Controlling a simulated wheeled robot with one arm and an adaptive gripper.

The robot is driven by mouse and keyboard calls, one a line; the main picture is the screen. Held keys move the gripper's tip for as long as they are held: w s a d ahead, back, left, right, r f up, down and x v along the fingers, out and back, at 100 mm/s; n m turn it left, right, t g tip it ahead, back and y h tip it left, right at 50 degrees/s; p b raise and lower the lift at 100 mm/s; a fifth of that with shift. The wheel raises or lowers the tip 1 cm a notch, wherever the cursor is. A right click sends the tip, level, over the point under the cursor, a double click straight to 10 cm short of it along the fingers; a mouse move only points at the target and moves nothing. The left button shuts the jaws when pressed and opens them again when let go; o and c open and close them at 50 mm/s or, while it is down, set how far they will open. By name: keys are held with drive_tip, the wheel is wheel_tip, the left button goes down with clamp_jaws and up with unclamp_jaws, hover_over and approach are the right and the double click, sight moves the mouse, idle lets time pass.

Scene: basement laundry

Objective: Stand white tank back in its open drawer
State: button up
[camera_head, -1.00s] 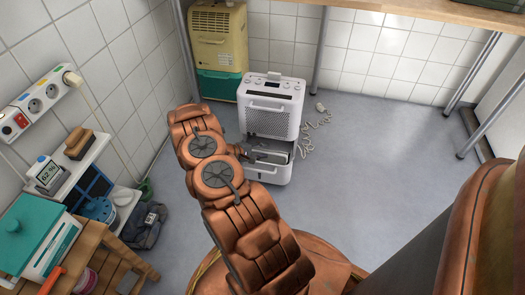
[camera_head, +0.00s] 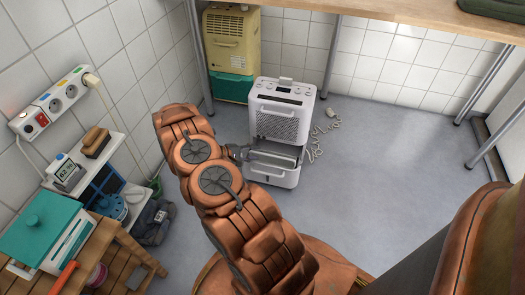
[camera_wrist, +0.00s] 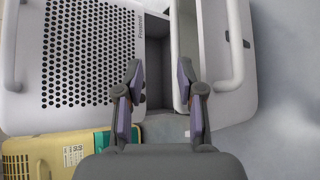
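The white dehumidifier (camera_head: 279,122) stands upright on the floor, with its drawer (camera_head: 272,177) open at the bottom. A pale piece (camera_head: 274,158) lies across the drawer opening; it may be the white tank, but I cannot separate it from the drawer. In the wrist view the perforated housing (camera_wrist: 85,60) is at left, the drawer front with its handle (camera_wrist: 235,45) at right, and a dark gap lies between. My gripper (camera_wrist: 160,72) is open in front of this gap, its right fingertip overlapping a pale wall edge. In the head view my gripper (camera_head: 238,153) is at the drawer's left side.
A yellow and green unit (camera_head: 231,55) stands behind at left. A white cord (camera_head: 325,128) lies on the floor to the right. A table leg (camera_head: 331,55) rises behind the dehumidifier. A small shelf and wooden stand (camera_head: 100,265) are at left. The floor at right is clear.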

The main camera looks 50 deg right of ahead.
drive_tip(key=shift+v, duration=1.4)
